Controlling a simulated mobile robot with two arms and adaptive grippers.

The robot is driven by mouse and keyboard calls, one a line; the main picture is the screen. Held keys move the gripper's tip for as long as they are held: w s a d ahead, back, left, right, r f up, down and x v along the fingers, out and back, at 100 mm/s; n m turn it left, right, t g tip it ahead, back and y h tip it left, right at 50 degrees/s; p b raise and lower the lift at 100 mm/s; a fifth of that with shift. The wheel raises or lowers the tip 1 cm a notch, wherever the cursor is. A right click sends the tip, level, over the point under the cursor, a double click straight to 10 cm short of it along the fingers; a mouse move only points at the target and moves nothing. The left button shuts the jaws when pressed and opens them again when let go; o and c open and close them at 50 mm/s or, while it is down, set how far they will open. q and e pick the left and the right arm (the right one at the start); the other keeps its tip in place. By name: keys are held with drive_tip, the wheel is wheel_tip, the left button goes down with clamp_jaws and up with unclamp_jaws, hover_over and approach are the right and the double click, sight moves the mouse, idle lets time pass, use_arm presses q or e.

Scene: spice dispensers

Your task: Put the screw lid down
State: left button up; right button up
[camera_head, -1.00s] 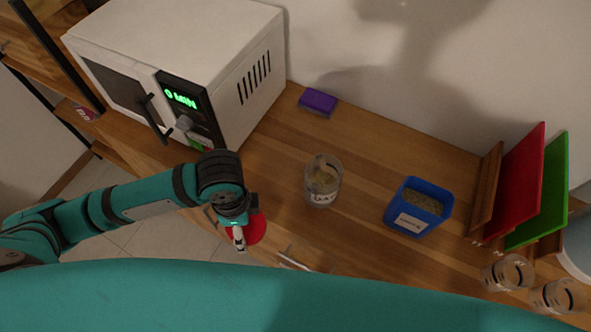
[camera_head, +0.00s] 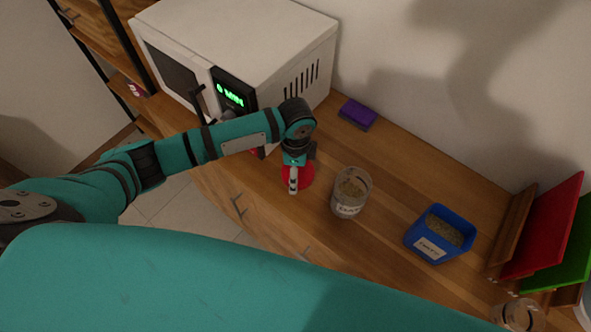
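The red screw lid (camera_head: 304,179) is at my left gripper (camera_head: 297,172), just left of the glass jar. The gripper points down and is shut on the lid, partly covering it. The lid appears over the counter near its front edge; whether it touches the wood I cannot tell. The open glass jar (camera_head: 350,193) stands upright with a label and brownish contents. My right gripper is not in view.
A white microwave (camera_head: 240,45) stands behind my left arm. A purple sponge (camera_head: 358,114) lies by the wall. A blue container (camera_head: 439,233) of dried herbs stands right of the jar, near red (camera_head: 541,228) and green boards (camera_head: 565,255). The wooden counter (camera_head: 400,180) is bare between jar and wall.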

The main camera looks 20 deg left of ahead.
use_arm(q)
drive_tip(key=shift+f, duration=0.7)
drive_tip(key=shift+f, duration=0.2)
drive_tip(key=o, duration=1)
drive_tip(key=shift+c, duration=0.2)
drive_tip(key=shift+r, duration=0.1)
wheel_tip(320, 180, up, 11)
drive_tip(key=shift+w+d+f+b, duration=0.1)
drive_tip(key=shift+b, duration=0.45)
drive_tip(key=shift+r, duration=0.75)
